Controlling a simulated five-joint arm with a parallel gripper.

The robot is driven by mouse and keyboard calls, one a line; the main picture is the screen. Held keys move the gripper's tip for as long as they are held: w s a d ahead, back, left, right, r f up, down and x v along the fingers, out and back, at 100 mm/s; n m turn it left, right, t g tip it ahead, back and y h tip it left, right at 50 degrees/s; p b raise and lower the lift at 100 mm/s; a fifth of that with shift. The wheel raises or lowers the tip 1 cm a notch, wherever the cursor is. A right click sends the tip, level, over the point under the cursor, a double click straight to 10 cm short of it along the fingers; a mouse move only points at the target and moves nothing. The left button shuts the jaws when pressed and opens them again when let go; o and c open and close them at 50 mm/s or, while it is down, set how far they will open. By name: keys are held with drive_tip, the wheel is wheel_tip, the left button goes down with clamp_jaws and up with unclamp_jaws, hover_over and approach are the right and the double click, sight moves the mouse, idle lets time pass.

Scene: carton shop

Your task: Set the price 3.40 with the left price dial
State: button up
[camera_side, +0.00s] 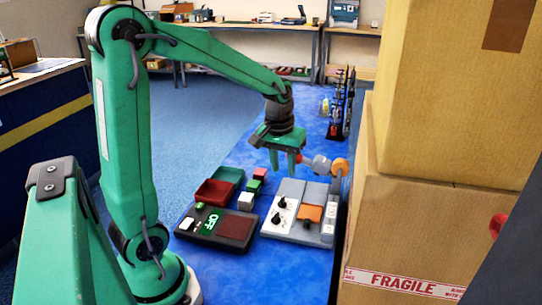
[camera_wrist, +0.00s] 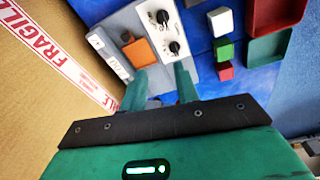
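A grey panel with a white plate (camera_side: 285,193) stands on the blue table. Two black pointer dials sit on the plate: one dial (camera_side: 282,202) and another dial (camera_side: 277,218). In the wrist view they are the upper dial (camera_wrist: 163,17) and the lower dial (camera_wrist: 174,46). A third black knob (camera_wrist: 127,36) is beside an orange block (camera_wrist: 138,52).
Red (camera_side: 213,193) and green (camera_side: 230,175) trays, small cubes (camera_side: 246,201) and a dark board marked OFF (camera_side: 232,228) lie left of the panel. Stacked cartons (camera_side: 420,230) wall the right side. A grey and orange fixture (camera_side: 322,165) stands close right of my gripper.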

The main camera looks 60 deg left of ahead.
drive_tip(key=n+g, duration=0.1)
drive_tip(key=n, duration=0.1)
hover_over(282, 198)
wheel_tip(282, 198, down, 6)
drive_tip(key=shift+f, duration=0.2)
drive_tip(key=shift+f, duration=0.15)
drive_tip(key=shift+f, duration=3.75)
clamp_jaws()
